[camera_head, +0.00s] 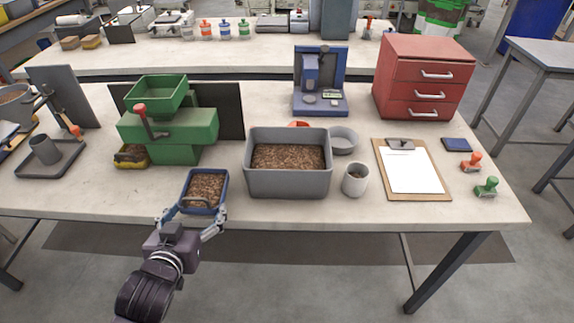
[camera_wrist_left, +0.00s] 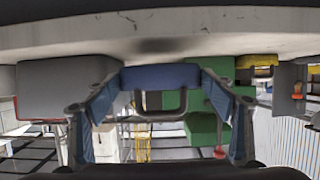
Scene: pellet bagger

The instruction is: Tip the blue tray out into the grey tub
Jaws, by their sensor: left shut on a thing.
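The blue tray (camera_head: 204,210) is full of brown pellets and level at the table's front edge, left of the grey tub. My left gripper (camera_head: 194,216) is shut on it, one finger at each side of its near wall. In the left wrist view, which is upside down, the tray's wall and handle (camera_wrist_left: 160,77) show between the fingers (camera_wrist_left: 160,112). I cannot tell for sure whether the tray touches the table. The grey tub (camera_head: 288,184) stands on the table to the right and holds brown pellets. It also shows in the left wrist view (camera_wrist_left: 62,88). My right gripper is out of view.
A green machine (camera_head: 170,128) with a hopper stands behind the tray. A clipboard (camera_head: 412,170) lies farther right. Bare table lies between tray and tub.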

